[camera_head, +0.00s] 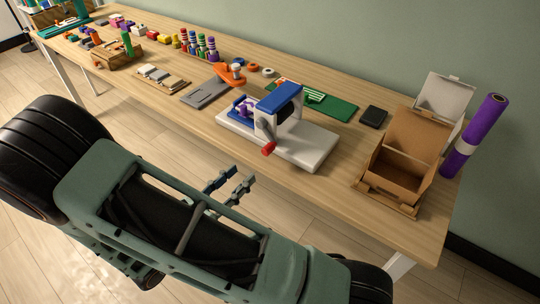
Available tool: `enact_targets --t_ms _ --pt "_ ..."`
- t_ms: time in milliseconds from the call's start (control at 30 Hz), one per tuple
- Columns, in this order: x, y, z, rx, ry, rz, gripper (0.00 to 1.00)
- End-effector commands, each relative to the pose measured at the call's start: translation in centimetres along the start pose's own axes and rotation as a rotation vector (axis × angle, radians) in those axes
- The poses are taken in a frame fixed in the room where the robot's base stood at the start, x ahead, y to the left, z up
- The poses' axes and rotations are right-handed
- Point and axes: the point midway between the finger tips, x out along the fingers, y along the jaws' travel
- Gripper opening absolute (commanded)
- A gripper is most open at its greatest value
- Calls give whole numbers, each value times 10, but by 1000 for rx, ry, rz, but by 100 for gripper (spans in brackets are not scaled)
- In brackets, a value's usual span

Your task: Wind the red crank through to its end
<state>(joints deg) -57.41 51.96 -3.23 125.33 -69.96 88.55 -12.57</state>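The red crank (268,148) is a small red knob on the front of a white and blue machine (282,97). The machine stands on a white base (312,152) near the front edge of the table. A purple part shows at its left side. My gripper (232,183) is in front of the table, below and left of the red crank and apart from it. Its two dark fingers are spread with a gap between them, and I see nothing held there. How far the crank is turned I cannot tell.
The wooden table (330,196) runs from back left to front right. An open cardboard box (405,150) and a purple roll (474,135) stand at the right. A green board (335,105) and black block (373,116) lie behind the machine. Small coloured parts fill the left.

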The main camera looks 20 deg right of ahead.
Motion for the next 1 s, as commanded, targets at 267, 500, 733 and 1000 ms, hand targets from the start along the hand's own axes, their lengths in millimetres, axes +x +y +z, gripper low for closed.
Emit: enact_targets --t_ms 267,500,733,1000 --pt "43 -1 0 0 0 -6 36" --pt "85 -1 0 1 1 -5 36" --pt "104 -1 0 2 1 -3 36" --pt "106 -1 0 2 1 -2 36"
